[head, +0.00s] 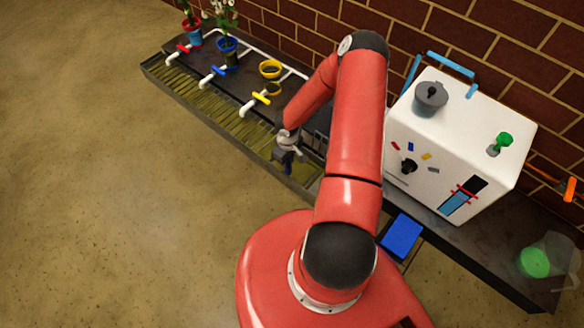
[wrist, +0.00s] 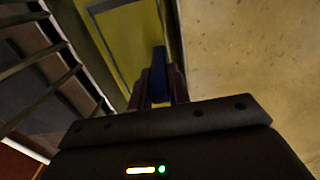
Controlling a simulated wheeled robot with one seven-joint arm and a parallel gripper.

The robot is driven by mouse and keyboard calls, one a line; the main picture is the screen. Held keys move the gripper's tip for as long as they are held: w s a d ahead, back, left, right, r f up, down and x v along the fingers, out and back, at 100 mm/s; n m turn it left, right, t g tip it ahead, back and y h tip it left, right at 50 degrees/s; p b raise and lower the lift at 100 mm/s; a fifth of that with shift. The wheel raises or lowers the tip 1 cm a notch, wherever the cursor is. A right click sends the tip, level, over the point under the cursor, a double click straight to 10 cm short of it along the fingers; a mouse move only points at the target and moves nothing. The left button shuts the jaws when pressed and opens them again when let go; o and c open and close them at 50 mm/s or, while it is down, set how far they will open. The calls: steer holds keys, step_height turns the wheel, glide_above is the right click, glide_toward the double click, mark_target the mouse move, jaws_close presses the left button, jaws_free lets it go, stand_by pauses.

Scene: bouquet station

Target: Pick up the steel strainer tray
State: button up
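My gripper (head: 287,156) is low over the front trough, beyond the slatted part. In the wrist view its two dark fingers (wrist: 160,88) are close together, with a narrow blue piece (wrist: 158,72) between them and no clear gap on either side. The blue piece sticks out past the fingertips; it looks like a handle, but I cannot tell what it joins. Below it is a yellowish surface with a thin grey rectangular outline (wrist: 91,9). I cannot clearly single out the steel strainer tray; yellowish slats (head: 215,107) line the trough in the head view.
Behind the trough are taps with red, blue and yellow (head: 262,98) handles, and potted plants. A white machine (head: 455,140) stands right of my arm, near a blue box (head: 402,236) and a clear jug (head: 545,258). Dark bars (wrist: 40,68) show left in the wrist view. Open floor lies in front.

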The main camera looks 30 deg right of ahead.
jaws_close()
steer(key=shift+r, duration=0.15)
step_height(320, 180, up, 30)
steer(key=p, duration=0.9)
stand_by(0.6)
steer(key=shift+a, duration=0.1)
